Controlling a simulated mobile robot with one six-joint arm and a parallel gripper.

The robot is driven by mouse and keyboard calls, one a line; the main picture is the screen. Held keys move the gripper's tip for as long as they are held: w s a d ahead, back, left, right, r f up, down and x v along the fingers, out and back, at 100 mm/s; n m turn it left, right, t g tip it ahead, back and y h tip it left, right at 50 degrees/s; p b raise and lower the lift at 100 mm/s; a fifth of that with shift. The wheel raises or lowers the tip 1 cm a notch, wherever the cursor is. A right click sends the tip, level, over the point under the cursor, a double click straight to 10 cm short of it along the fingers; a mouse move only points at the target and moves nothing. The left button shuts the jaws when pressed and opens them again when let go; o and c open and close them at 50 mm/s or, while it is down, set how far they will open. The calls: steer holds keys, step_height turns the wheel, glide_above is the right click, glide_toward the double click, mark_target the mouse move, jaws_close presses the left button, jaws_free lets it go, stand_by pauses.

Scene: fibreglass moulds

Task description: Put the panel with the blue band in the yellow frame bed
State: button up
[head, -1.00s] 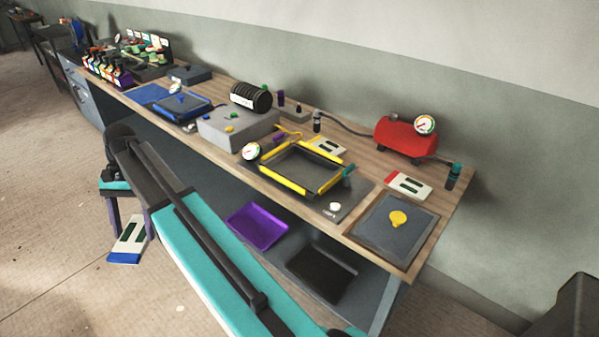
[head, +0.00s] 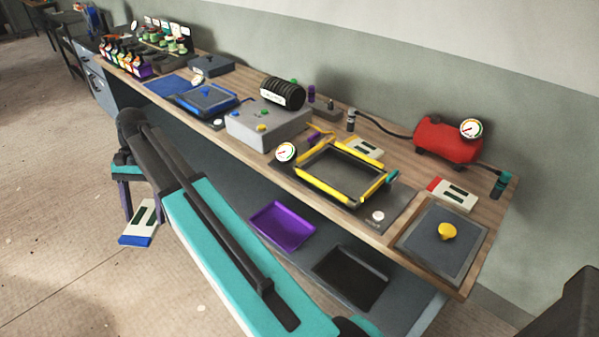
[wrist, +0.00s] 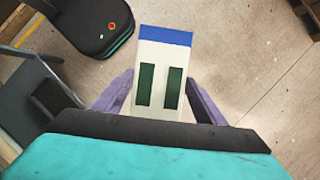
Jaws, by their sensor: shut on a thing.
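The panel with the blue band (head: 143,214) is a pale plate with two dark green slots and a blue end. My gripper (head: 135,196) is shut on it and holds it off the left front side of the bench, over the floor. In the wrist view the panel (wrist: 160,105) sits between the purple fingers of my gripper (wrist: 160,88), blue end away from the palm. The yellow frame bed (head: 325,190) lies on the bench to the right, well apart from the gripper. It has yellow bars around a dark grey inside that looks empty.
A yellow-banded panel (head: 366,149) lies behind the bed and a red-banded panel (head: 457,195) to its right. A gauge (head: 285,152), grey box (head: 268,127) and red compressor (head: 447,141) stand nearby. A purple tray (head: 282,226) and black tray (head: 350,277) are below the bench top.

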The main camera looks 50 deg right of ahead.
steer(key=shift+w+d, duration=0.15)
steer(key=shift+w, duration=0.2)
steer(key=shift+d, duration=0.2)
steer(key=s+d+m+t, duration=0.25)
steer(key=d+m, duration=0.35)
steer(key=d, duration=0.9)
steer(key=s+d+m+t, duration=0.25)
steer(key=d+m, duration=0.35)
steer(key=d, duration=0.9)
steer(key=s+d+r+m+t+h, duration=0.1)
steer(key=s+d+m+h, duration=0.1)
steer(key=s+d+m, duration=0.5)
steer(key=s+d+r+m+t+h, duration=0.1)
steer(key=s+d+m, duration=0.5)
steer(key=s+d, duration=0.9)
steer(key=d+r, duration=0.1)
steer(key=d, duration=0.4)
steer(key=shift+d+m+h+b, duration=0.25)
steer(key=shift+m+h+b, duration=0.15)
